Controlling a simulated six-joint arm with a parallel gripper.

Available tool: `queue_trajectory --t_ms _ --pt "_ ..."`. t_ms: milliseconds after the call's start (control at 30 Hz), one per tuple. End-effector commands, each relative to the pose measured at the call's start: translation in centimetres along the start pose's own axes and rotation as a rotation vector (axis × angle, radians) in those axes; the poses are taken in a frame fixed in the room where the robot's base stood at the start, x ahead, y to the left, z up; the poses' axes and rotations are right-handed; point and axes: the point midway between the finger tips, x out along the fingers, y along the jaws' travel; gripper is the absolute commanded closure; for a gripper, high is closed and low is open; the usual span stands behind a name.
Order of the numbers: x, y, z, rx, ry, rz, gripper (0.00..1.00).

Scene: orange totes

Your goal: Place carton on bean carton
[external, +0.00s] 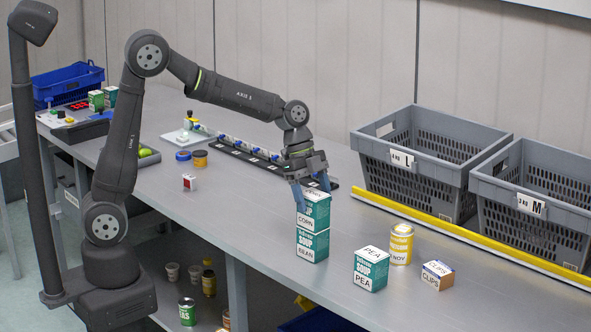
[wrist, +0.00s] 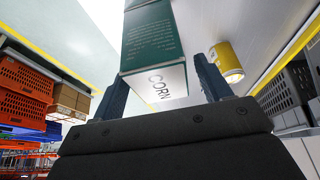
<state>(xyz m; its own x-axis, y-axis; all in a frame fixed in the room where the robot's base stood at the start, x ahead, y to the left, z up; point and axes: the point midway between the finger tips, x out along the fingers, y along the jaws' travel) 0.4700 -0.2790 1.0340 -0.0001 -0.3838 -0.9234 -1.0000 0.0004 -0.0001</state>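The corn carton (external: 314,214), green and white, stands upright on top of the green and white bean carton (external: 312,246). The two look closely stacked, with the corn carton's edges roughly in line with the one below. My gripper (external: 312,190) points down over the corn carton, with a finger on either side of its top. In the wrist view the corn carton (wrist: 155,50) lies between my fingers (wrist: 160,72), with a narrow gap visible at the right finger, so the gripper looks slightly open around it. The bean carton is not clearly seen in the wrist view.
To the right stand a pea carton (external: 371,270), a yellow can (external: 401,244) and a small clips box (external: 437,275). Grey totes (external: 425,160) stand behind a yellow rail (external: 470,236). A dark rail with blue parts (external: 245,152) lies behind my gripper. The bench (external: 225,208) left of the stack is mostly clear.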

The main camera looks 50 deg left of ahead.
Motion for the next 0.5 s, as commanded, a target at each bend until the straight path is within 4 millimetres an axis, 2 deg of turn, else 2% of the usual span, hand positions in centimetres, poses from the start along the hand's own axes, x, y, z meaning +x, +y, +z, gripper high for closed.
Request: queue_trajectory --t_ms 333,500 --pt "-0.4 0.0 -0.2 0.000 0.001 -0.002 0.28" --pt "-2.8 -0.1 -0.2 -0.001 0.003 -0.005 0.28"
